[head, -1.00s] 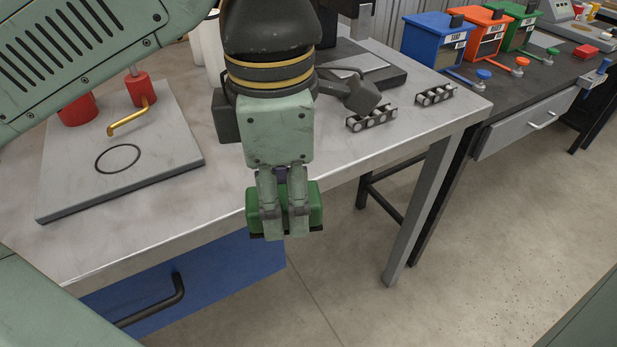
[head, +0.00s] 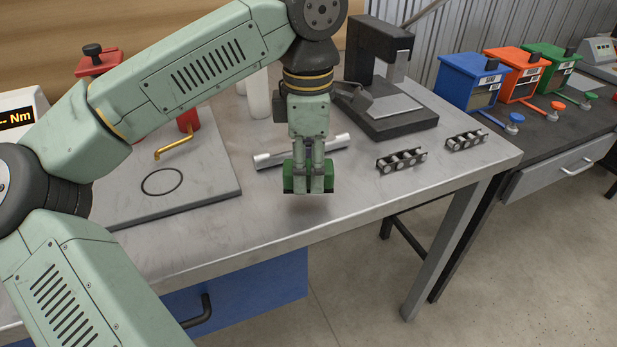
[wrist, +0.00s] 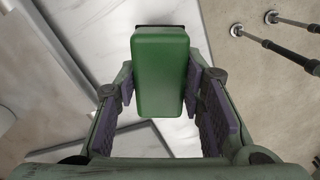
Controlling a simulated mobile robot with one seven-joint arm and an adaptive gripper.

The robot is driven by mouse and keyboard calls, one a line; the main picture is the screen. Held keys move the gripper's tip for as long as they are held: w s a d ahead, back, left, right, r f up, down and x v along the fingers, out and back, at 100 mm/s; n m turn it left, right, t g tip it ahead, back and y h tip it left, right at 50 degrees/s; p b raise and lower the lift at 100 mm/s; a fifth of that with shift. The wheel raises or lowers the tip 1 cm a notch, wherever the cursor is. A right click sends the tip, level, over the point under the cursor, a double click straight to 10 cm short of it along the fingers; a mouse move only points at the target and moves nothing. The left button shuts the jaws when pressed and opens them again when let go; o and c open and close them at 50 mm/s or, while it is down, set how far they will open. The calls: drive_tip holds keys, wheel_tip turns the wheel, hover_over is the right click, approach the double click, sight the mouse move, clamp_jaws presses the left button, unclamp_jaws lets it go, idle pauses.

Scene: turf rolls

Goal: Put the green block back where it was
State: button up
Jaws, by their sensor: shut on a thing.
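The green block (head: 299,178) is between the fingers of my gripper (head: 315,186) in the head view. My gripper is shut on it and holds it above the light grey metal table (head: 340,212), near the front edge. In the wrist view the green block (wrist: 160,75) stands out between the two purple-padded fingers (wrist: 163,103). A soft shadow shows on the table below the block, and a gap lies between them. Part of the block is hidden behind the fingers.
A silver bar (head: 270,160) lies behind my gripper. Two dark racks of rollers (head: 402,161) (head: 466,140) sit to the right. A black press-like stand (head: 400,120) is at the back. A grey plate (head: 215,185) with a black ring (head: 162,182) lies left. The table's front right is clear.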

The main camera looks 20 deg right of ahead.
sight(309, 185)
drive_tip(key=shift+s+f+p, duration=0.1)
drive_tip(key=shift+f+p, duration=0.2)
drive_tip(key=shift+f, duration=1.4)
drive_tip(key=shift+f, duration=0.15)
drive_tip(key=o, duration=1.1)
wheel_tip(309, 185, up, 12)
drive_tip(key=shift+r+b, duration=0.2)
drive_tip(key=shift+b, duration=0.3)
